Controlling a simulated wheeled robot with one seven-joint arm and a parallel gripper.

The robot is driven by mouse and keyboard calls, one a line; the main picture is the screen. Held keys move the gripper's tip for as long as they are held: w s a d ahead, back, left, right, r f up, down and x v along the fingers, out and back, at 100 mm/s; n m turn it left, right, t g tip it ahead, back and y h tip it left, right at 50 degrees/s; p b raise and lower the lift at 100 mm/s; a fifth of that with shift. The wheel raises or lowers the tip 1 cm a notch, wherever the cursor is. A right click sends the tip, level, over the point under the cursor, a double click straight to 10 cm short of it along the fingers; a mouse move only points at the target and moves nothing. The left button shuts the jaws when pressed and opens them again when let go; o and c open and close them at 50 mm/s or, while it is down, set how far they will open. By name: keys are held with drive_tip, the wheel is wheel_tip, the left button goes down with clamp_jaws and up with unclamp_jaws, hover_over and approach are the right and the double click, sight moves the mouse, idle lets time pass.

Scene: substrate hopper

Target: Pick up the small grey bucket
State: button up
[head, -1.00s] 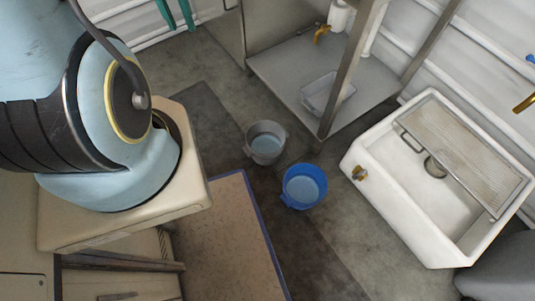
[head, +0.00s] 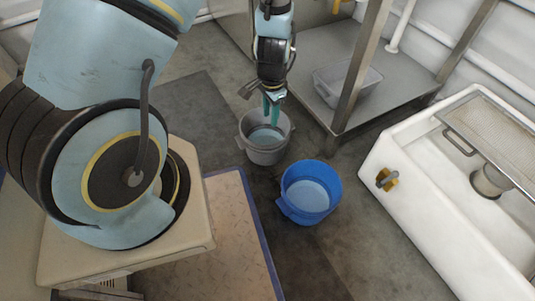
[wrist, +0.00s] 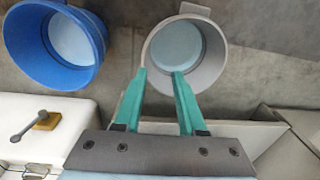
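The small grey bucket (head: 264,148) stands upright on the floor in the middle of the head view, with pale blue inside. In the wrist view the grey bucket (wrist: 218,72) is at the top middle. My gripper (head: 271,108) has green fingers and hangs over the bucket's far side in the head view. In the wrist view my gripper (wrist: 159,72) has its fingertips apart with nothing between them, over the bucket's near rim and opening. I cannot tell how high the tips are above the rim.
A blue bucket (head: 312,178) stands close beside the grey one; it also shows in the wrist view (wrist: 28,75). A metal shelf stand (head: 299,72) with a grey tub (head: 355,88) is behind right. A white sink (head: 402,160) is at right. A blue-edged mat (head: 243,235) lies in front.

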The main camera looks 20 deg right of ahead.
wheel_tip(320, 180, down, 7)
drive_tip(key=s+d+m+b, duration=0.1)
drive_tip(key=s+d+b, duration=0.1)
drive_tip(key=b, duration=0.3)
hover_over(275, 153)
wheel_tip(275, 153, down, 5)
drive_tip(key=shift+s+f, duration=0.15)
drive_tip(key=shift+f, duration=0.05)
wheel_tip(275, 153, down, 5)
drive_tip(key=b, duration=0.3)
drive_tip(key=shift+f+b, duration=0.1)
drive_tip(key=shift+b, duration=0.25)
drive_tip(key=shift+d, duration=0.1)
clamp_jaws()
drive_tip(key=shift+w, duration=0.2)
